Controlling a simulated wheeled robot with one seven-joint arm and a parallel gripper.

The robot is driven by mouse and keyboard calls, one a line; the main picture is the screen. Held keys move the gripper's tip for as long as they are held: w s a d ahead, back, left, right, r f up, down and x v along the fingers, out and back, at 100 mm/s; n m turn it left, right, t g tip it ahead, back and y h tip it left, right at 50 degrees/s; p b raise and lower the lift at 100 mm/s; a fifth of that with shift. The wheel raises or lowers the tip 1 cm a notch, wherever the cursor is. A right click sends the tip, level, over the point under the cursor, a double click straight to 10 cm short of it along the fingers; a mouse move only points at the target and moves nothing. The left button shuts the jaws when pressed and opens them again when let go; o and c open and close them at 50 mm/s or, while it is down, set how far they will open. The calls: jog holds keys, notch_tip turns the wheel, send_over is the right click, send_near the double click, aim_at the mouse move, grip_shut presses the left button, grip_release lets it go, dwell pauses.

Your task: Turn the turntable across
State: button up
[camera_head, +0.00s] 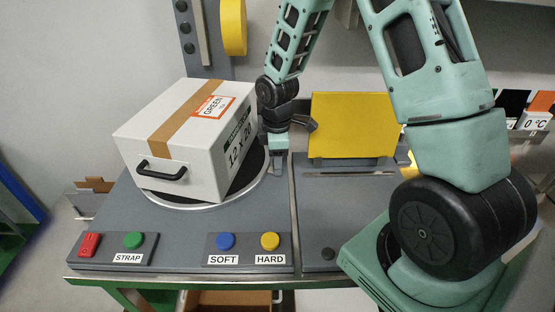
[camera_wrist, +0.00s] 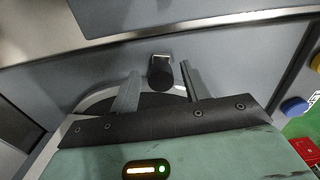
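The turntable (camera_head: 252,176) is a dark disc with a silver rim, set in the grey bench top. A white carton (camera_head: 180,142) with brown tape, a GREEN label and a black handle sits on it and hides most of the disc. My gripper (camera_head: 278,170) is low at the turntable's right edge, beside the carton. In the wrist view the gripper (camera_wrist: 158,70) is open, with its fingers on either side of a short black peg (camera_wrist: 160,74) at the disc's edge. Whether the fingers touch the peg cannot be told. Part of the turntable (camera_wrist: 92,99) shows behind the left finger.
Red (camera_head: 88,244), green (camera_head: 133,240), blue (camera_head: 225,241) and yellow (camera_head: 270,241) buttons line the bench front, with STRAP, SOFT and HARD labels. A yellow panel (camera_head: 352,125) stands right of my gripper. A grey post (camera_head: 205,45) rises behind the carton.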

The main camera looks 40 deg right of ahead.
notch_tip(320, 180, up, 17)
jog(key=shift+r+b, duration=0.2)
jog(key=shift+b, duration=0.2)
dwell(0.4)
